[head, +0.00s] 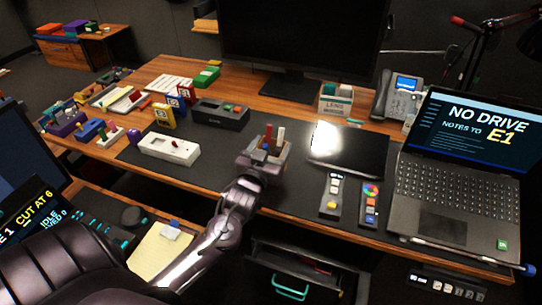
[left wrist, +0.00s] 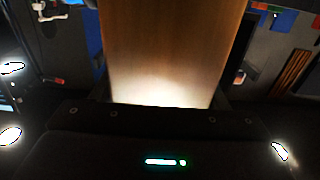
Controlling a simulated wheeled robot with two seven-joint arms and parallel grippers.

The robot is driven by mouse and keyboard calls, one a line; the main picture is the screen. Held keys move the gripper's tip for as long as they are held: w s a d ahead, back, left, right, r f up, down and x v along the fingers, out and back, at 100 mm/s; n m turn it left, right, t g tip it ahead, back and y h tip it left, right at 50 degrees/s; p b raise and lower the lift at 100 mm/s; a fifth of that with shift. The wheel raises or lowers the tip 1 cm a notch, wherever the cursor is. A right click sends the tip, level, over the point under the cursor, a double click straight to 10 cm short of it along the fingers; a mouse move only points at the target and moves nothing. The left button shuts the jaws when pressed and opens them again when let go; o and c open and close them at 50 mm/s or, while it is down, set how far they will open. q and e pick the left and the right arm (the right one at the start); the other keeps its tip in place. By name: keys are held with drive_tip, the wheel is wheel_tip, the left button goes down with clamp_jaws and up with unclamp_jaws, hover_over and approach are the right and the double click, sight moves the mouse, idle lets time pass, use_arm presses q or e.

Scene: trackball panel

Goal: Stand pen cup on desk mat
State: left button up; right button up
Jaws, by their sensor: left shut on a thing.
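The pen cup (head: 278,155) is a small brown wooden box holding red, white and dark pens. It is over the dark desk mat (head: 215,160), near the middle of the head view, and looks roughly upright. I cannot tell whether its base touches the mat. My left gripper (head: 256,162) reaches it from the front and is shut on it, hiding part of its near side. In the left wrist view the cup's wooden face (left wrist: 172,50) fills the space between the fingers. My right gripper is not in view.
A black tablet (head: 350,147) lies right of the cup, with two small control strips (head: 332,195) before it. A white panel (head: 168,148) and a dark box (head: 220,114) stand left and behind. A laptop (head: 458,185) is at right. An open drawer (head: 305,270) is below the desk edge.

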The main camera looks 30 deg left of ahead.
use_arm(q)
wheel_tip(320, 180, down, 3)
drive_tip(key=shift+f, duration=0.4)
drive_tip(key=shift+f, duration=0.15)
drive_tip(key=o, duration=1.4)
drive_tip(key=shift+c, duration=0.2)
drive_tip(key=shift+s, duration=0.15)
drive_tip(key=b+v, duration=0.2)
drive_tip(key=v, duration=0.9)
drive_tip(key=shift+s, duration=0.4)
